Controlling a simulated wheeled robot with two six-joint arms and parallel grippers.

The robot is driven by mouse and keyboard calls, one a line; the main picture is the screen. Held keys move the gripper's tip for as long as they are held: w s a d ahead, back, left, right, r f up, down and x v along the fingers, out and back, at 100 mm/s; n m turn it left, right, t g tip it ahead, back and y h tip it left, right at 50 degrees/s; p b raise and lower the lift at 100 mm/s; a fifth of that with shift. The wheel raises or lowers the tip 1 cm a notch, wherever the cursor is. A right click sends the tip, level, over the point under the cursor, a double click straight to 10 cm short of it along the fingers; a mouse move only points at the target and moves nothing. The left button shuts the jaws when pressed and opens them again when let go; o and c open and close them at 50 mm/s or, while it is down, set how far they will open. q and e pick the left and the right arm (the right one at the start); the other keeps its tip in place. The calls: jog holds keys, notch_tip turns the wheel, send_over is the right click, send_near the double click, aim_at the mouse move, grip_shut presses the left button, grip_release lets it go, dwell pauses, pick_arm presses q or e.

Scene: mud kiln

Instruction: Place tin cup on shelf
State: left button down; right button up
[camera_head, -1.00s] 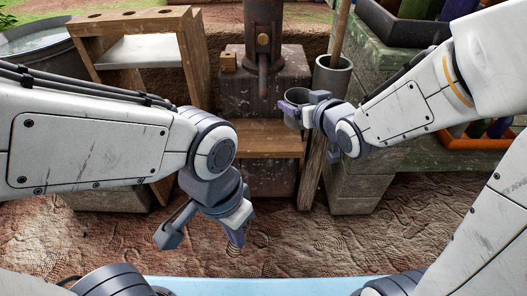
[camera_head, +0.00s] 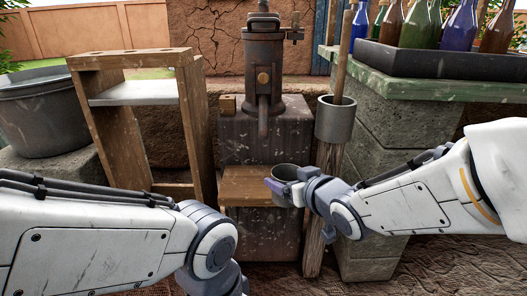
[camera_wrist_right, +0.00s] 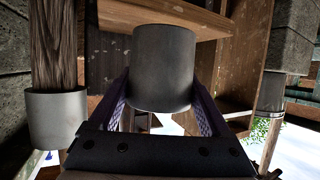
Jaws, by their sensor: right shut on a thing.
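The grey tin cup (camera_head: 287,173) is held in my right gripper (camera_head: 284,189) in front of the pump's stone block, near the right end of a low wooden ledge (camera_head: 245,184). In the right wrist view the tin cup (camera_wrist_right: 163,65) sits between the two fingers (camera_wrist_right: 160,112), which are shut on it. A wooden shelf unit (camera_head: 186,120) with a pale board (camera_head: 135,92) stands to the left, apart from the cup. My left arm comes in at lower left; its gripper is below the picture's edge.
A dark hand pump (camera_head: 264,70) stands on a stone block (camera_head: 265,130) behind the cup. A grey cylinder (camera_head: 335,120) with a wooden handle is just right of it. A green-topped counter (camera_head: 420,86) holds a tray of bottles (camera_head: 420,58). A metal tub (camera_head: 42,115) is at far left.

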aim_at(282, 166)
jog(key=shift+w+a+r+p, duration=0.25)
jog(key=shift+w+p, duration=0.3)
jog(key=shift+p, duration=1.35)
jog(key=shift+w+a+r+p, duration=0.15)
jog(key=shift+w+p, duration=0.35)
jog(key=shift+p, duration=1.35)
jog(key=w+p, duration=0.1)
jog(key=w+a+p, duration=0.1)
jog(key=w, duration=0.1)
jog(key=shift+a, duration=0.1)
jog(key=w+a, duration=0.1)
jog(key=w, duration=0.3)
jog(key=w+a, duration=0.1)
jog(key=w, duration=0.1)
jog(key=shift+w+a+f, duration=0.3)
jog(key=shift+a, duration=0.05)
jog(key=shift+w+a, duration=0.3)
jog(key=shift+w, duration=0.5)
notch_tip(282, 166, down, 4)
jog(key=b, duration=0.2)
jog(key=shift+r+b, duration=0.1)
jog(key=shift+b, duration=0.3)
jog(key=shift+r, duration=0.15)
